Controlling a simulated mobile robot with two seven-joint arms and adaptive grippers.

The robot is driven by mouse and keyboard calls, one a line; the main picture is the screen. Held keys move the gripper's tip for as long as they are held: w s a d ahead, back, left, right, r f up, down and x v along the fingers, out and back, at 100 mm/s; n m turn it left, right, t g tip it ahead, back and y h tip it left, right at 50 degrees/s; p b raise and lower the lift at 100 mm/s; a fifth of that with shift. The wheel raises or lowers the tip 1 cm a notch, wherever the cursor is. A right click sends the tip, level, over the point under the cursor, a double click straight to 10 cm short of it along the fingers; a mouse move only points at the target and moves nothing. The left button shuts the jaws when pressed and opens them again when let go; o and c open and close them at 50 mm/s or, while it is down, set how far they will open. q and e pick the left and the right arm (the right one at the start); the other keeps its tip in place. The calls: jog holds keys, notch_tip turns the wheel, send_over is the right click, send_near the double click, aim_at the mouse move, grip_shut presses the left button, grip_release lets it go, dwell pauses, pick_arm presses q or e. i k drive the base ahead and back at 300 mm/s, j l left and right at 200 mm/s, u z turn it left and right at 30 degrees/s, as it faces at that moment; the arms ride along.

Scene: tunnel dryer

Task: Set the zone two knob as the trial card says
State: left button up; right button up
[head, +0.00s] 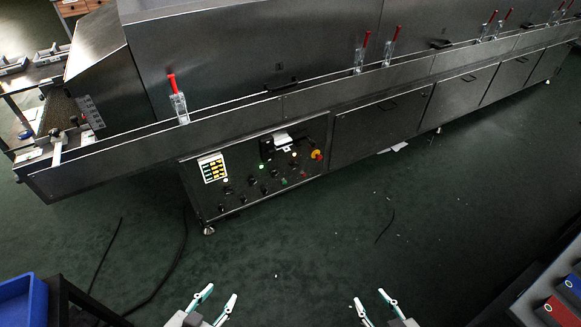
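The control panel (262,165) is on the front of the long steel dryer, with several small dark knobs (251,181) in a cluster. Their labels and pointer settings are too small to read, so I cannot tell which is zone two. A lit display (213,167) with yellow and green figures is at the panel's left. A white paper-like item (282,142) sits at the panel's top; I cannot tell if it is the trial card. My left gripper (217,295) and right gripper (371,297) are open and empty at the bottom, well short of the panel.
A red-and-yellow switch (316,155) is at the panel's right. Red-handled clamps (179,103) stand along the dryer's edge. Dark cables (167,270) lie on the green floor. A blue bin (22,300) is at lower left, a cart (550,295) at lower right. Floor before the panel is mostly clear.

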aim_at(252, 182)
jog(key=u, duration=0.3)
jog(key=i+l+u, duration=0.15)
jog(key=i+l, duration=0.15)
jog(key=i, duration=0.3)
jog(key=i+l+u, duration=0.2)
jog(key=i+l, duration=0.2)
jog(key=i, duration=0.15)
jog(key=i+l+u, duration=0.1)
jog(key=l, duration=0.2)
jog(key=i+l+u, duration=0.1)
jog(key=l, duration=0.2)
jog(key=i+l, duration=0.15)
jog(key=l, duration=0.2)
jog(key=l+u, duration=0.35)
jog(key=l, duration=1.3)
jog(key=i, duration=0.05)
